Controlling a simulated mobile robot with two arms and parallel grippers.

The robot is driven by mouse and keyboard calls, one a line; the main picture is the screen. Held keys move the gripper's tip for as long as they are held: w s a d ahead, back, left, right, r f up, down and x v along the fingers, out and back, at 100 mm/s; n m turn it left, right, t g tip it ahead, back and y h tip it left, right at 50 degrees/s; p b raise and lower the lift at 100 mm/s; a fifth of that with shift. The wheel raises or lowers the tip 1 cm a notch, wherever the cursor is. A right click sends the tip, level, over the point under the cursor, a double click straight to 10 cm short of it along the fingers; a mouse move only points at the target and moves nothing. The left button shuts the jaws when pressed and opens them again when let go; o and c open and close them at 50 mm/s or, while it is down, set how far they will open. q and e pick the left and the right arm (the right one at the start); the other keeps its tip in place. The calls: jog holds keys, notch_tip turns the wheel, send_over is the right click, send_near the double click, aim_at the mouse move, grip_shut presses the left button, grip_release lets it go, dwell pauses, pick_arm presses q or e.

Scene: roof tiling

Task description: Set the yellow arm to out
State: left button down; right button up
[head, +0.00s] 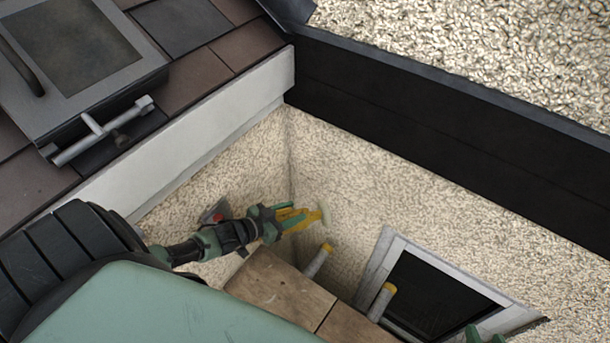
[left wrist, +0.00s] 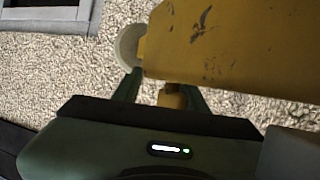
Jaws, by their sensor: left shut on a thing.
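The yellow arm (head: 302,220) shows in the head view near the corner of the pebbled walls, with a pale round end at its tip. In the left wrist view the yellow arm (left wrist: 235,45) is large and close, with dark scuffs and a pale disc (left wrist: 129,45) at its left end. My left gripper (head: 282,217) is shut on the yellow arm; its green fingers also show in the left wrist view (left wrist: 160,96) around a narrow yellow part. Only a green bit at the bottom right edge of the head view may be my right gripper (head: 485,336); its jaws are hidden.
Wooden boards (head: 285,290) lie below the gripper, with two yellow-capped grey posts (head: 318,260) beside them. A window (head: 435,295) is in the wall at the right. A tiled roof (head: 195,80) with a skylight (head: 75,45) and white fascia board (head: 190,135) is at upper left.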

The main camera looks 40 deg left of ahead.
pick_arm(q)
jog(key=shift+s+d+f, duration=0.15)
jog(key=shift+s+d, duration=0.05)
jog(key=shift+d, duration=0.35)
pick_arm(e)
jog(key=shift+d, duration=0.35)
pick_arm(q)
jog(key=c, duration=1)
grip_release()
jog(key=shift+o, duration=0.4)
jog(key=shift+w, duration=0.1)
pick_arm(e)
jog(key=shift+s+d, duration=0.1)
pick_arm(q)
jog(key=shift+a, duration=0.25)
